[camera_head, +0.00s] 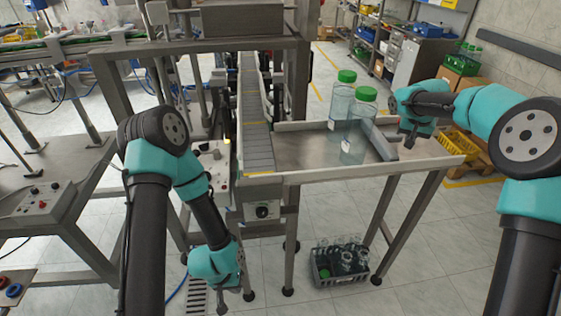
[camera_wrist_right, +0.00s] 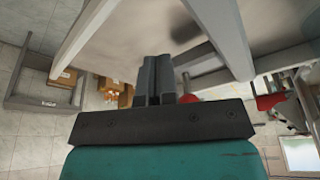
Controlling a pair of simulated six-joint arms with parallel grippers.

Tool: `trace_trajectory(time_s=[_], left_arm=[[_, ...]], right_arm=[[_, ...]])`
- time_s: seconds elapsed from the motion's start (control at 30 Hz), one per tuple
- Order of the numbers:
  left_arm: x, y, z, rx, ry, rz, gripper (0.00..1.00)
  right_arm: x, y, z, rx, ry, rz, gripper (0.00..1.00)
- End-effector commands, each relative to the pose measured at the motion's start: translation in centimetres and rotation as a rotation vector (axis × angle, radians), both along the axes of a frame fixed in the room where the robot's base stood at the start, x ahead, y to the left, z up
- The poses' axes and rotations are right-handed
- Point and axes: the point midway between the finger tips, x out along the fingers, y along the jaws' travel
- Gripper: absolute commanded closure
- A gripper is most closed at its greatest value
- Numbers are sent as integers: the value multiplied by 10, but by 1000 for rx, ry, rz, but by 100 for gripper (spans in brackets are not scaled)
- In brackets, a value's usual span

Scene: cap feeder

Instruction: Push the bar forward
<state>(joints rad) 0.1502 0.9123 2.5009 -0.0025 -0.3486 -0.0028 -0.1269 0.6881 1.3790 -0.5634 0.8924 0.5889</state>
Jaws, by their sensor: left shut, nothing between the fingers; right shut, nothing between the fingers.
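The grey bar (camera_head: 378,138) lies at a slant on the metal tray table (camera_head: 305,150), to the right of two clear bottles with green caps. The nearer bottle (camera_head: 357,130) and the farther bottle (camera_head: 341,105) stand upright on the table. My right gripper (camera_head: 408,139) is just right of the bar, over the table's right part; whether it touches the bar I cannot tell. In the right wrist view its fingers (camera_wrist_right: 154,72) are together and empty. My left gripper (camera_head: 222,306) hangs low in front of the table, shut and away from the bar.
A conveyor (camera_head: 254,110) runs back from the table's left end. The table has raised rims. A crate of bottles (camera_head: 340,270) stands on the floor below. A control panel (camera_head: 42,200) is at the left. The table's left half is clear.

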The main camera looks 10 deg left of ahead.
Motion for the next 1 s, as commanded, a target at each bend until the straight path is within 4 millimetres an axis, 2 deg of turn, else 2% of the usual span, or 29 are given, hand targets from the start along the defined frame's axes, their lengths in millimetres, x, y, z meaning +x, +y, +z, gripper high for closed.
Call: trace_trajectory(time_s=[0.6, 1.0], left_arm=[[0, 0, 0, 0, 0, 0, 100], [0, 0, 0, 0, 0, 0, 100]], right_arm=[[0, 0, -53, 1, 1, -1, 100], [-11, 34, -51, 1, 0, 1, 100]])
